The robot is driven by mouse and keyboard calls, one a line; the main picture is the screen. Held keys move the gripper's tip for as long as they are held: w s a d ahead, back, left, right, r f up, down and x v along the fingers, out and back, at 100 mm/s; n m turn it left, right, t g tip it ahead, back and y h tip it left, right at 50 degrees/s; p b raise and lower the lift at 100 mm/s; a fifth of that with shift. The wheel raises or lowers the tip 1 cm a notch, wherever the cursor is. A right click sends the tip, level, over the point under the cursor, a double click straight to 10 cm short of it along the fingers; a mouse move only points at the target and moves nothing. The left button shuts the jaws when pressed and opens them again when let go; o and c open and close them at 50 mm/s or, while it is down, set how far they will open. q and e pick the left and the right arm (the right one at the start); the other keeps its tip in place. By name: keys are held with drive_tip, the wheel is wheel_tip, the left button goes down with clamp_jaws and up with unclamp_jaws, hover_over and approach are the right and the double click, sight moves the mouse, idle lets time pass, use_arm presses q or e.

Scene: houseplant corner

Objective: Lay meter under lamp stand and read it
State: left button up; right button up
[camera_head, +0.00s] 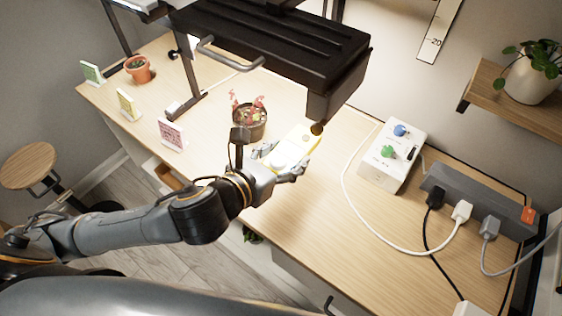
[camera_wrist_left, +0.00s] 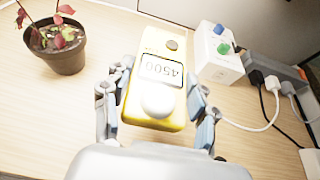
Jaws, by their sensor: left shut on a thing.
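The yellow meter (camera_head: 294,146) is between the fingers of my left gripper (camera_head: 281,163), near the middle of the desk. In the left wrist view the meter (camera_wrist_left: 152,38) shows a white dome, a dark button and a display (camera_wrist_left: 161,70) that reads 4500, upside down in the picture. The left gripper (camera_wrist_left: 156,112) is shut on its sides. I cannot tell whether the meter touches the desk. The black lamp (camera_head: 270,45) hangs over the desk; the meter appears beside its lower right end. A foot of the lamp stand (camera_head: 187,106) rests on the desk.
A potted red plant (camera_head: 249,122) stands just left of the meter. A white control box (camera_head: 391,158) with blue and green knobs and a power strip (camera_head: 478,199) with cables are at right. Several small cards, including a pink one (camera_head: 172,135), line the left front edge. The front middle desk is clear.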

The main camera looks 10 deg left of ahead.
sight(284, 147)
use_arm(q)
drive_tip(key=w+f, duration=0.1)
drive_tip(key=w, duration=0.1)
drive_tip(key=w+a+f, duration=0.1)
drive_tip(key=w, duration=0.1)
drive_tip(key=shift+f, duration=0.15)
drive_tip(key=w+f, duration=0.2)
drive_tip(key=f, duration=0.1)
drive_tip(key=shift+w+a+f, duration=0.25)
drive_tip(key=shift+w+a, duration=0.05)
drive_tip(key=shift+a, duration=0.1)
drive_tip(key=shift+w+f, duration=0.2)
drive_tip(key=shift+w+a+f, duration=0.1)
drive_tip(key=shift+w+f, duration=0.05)
drive_tip(key=shift+f, duration=0.05)
drive_tip(key=f, duration=0.1)
drive_tip(key=f+b, duration=0.1)
drive_tip(key=f, duration=0.1)
drive_tip(key=shift+w+f, duration=0.15)
drive_tip(key=shift+w, duration=0.1)
drive_tip(key=shift+f, duration=0.25)
drive_tip(key=shift+r, duration=0.1)
use_arm(e)
drive_tip(key=f, duration=0.1)
drive_tip(key=w, duration=0.1)
drive_tip(key=f, duration=0.1)
drive_tip(key=shift+w+a+f, duration=0.25)
drive_tip(key=shift+a+f, duration=0.1)
drive_tip(key=shift+a, duration=0.05)
